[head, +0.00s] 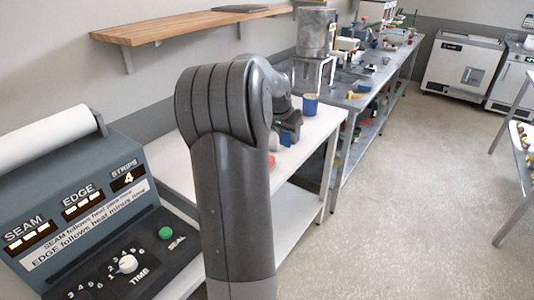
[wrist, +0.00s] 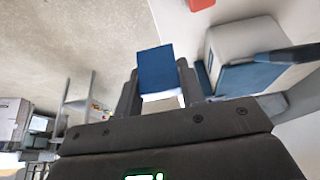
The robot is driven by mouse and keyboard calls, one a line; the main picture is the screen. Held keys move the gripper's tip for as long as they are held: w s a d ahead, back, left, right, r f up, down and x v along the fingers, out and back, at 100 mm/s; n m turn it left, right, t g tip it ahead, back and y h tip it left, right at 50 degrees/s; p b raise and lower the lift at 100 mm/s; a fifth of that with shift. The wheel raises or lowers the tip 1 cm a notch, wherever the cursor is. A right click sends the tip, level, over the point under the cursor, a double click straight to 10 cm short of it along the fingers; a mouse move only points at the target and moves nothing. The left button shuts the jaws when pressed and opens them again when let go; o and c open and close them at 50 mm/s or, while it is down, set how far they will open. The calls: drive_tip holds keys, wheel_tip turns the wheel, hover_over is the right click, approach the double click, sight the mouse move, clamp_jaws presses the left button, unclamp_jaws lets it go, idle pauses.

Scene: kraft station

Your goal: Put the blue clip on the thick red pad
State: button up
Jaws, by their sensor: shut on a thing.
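My gripper (wrist: 158,92) is shut on the blue clip (wrist: 156,67), which shows as a flat blue piece between the two fingers in the wrist view. A pale surface shows just below the clip. A red piece (wrist: 201,4) is cut off by the top edge of the wrist view, on the white table; it may be the thick red pad. In the head view a red patch (head: 271,160) shows on the white table, mostly hidden behind my arm. My fingertips are also largely hidden there, so I cannot tell the clip's height above the table.
A blue cup (head: 310,106) stands on the white table (head: 313,135). The sealing machine (head: 85,190) is at left.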

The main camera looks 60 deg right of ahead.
drive_tip(key=w+f, duration=0.1)
drive_tip(key=w, duration=0.1)
drive_tip(key=w+f, duration=0.2)
drive_tip(key=w, duration=0.1)
drive_tip(key=w+f, duration=0.1)
drive_tip(key=w, duration=0.1)
drive_tip(key=shift+w+a+f, duration=0.15)
drive_tip(key=shift+a+f, duration=0.05)
drive_tip(key=shift+a, duration=0.2)
drive_tip(key=shift+f, duration=2)
drive_tip(key=shift+f, duration=0.2)
drive_tip(key=o, duration=1)
drive_tip(key=shift+c, duration=0.2)
drive_tip(key=shift+r, duration=0.1)
drive_tip(key=v, duration=1.2)
